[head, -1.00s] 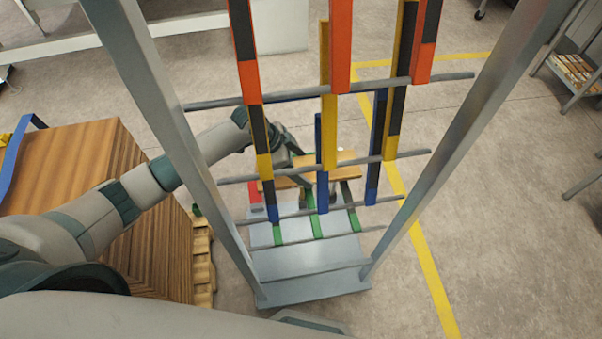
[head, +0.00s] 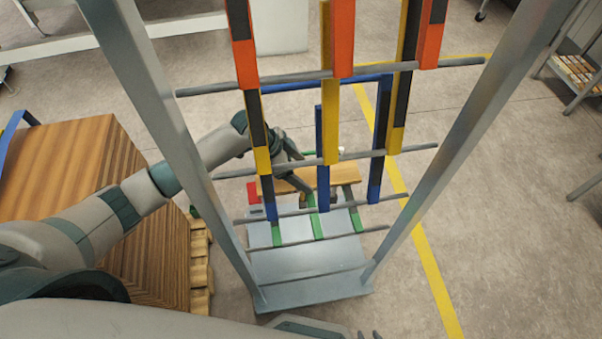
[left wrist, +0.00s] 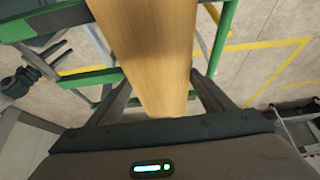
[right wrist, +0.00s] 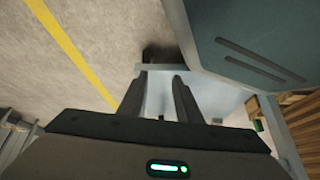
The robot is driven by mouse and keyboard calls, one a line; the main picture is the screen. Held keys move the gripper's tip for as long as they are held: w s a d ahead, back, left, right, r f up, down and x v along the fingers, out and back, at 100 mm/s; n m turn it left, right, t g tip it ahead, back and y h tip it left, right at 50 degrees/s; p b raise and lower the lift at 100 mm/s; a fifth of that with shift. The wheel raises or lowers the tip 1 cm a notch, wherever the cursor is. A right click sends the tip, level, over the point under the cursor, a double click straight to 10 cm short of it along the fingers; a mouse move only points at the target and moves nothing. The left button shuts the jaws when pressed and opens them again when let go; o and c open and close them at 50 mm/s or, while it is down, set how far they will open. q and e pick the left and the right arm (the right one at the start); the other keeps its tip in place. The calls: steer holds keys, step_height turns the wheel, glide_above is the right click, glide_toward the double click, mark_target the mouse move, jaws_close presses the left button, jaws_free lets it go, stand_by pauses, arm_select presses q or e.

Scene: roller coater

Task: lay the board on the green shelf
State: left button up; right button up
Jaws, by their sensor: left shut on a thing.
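The board (head: 345,174) is light wood, seen through the rack's bars in the head view. It spans the green strips of the green shelf (head: 355,218); I cannot tell whether it touches them. My left gripper (head: 300,187) is shut on the board, partly hidden by a coloured upright. In the left wrist view the board (left wrist: 150,45) runs away between the fingers, with green bars (left wrist: 90,77) beside and beyond it. My right gripper (right wrist: 161,78) is open and empty in the right wrist view, over a pale grey surface.
A grey rack frame with crossbars (head: 320,75) and red, yellow, blue and black uprights stands between my head and the board. A wooden block stack (head: 80,200) on a pallet stands left. Open floor with a yellow line (head: 430,270) lies right.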

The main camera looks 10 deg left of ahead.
steer(key=shift+w+a+r, duration=0.15)
steer(key=shift+w+r, duration=0.05)
steer(key=shift+w, duration=0.25)
arm_select(q)
steer(key=shift+f, duration=0.15)
steer(key=o, duration=1.3)
arm_select(e)
steer(key=shift+w, duration=0.1)
